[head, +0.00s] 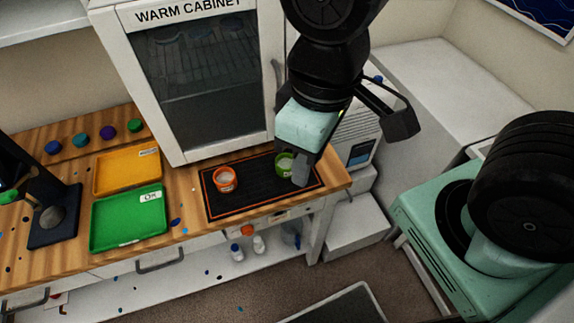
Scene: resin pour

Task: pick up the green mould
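The green mould (283,164) is a small round cup on the right part of a black mat (249,199) with an orange border. My gripper (352,145) is above and to the right of it, with its two fingers spread wide. One finger overlaps the right side of the mould in the picture; I cannot tell whether it touches. The other finger is far out to the right. Nothing shows between the fingers. The mould looks upright on the mat.
An orange mould (225,180) stands on the mat's left part. The warm cabinet (200,85) stands close behind. A yellow tray (127,170) and a green tray (128,218) lie to the left. A grey-white box-shaped device (357,130) is behind my gripper.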

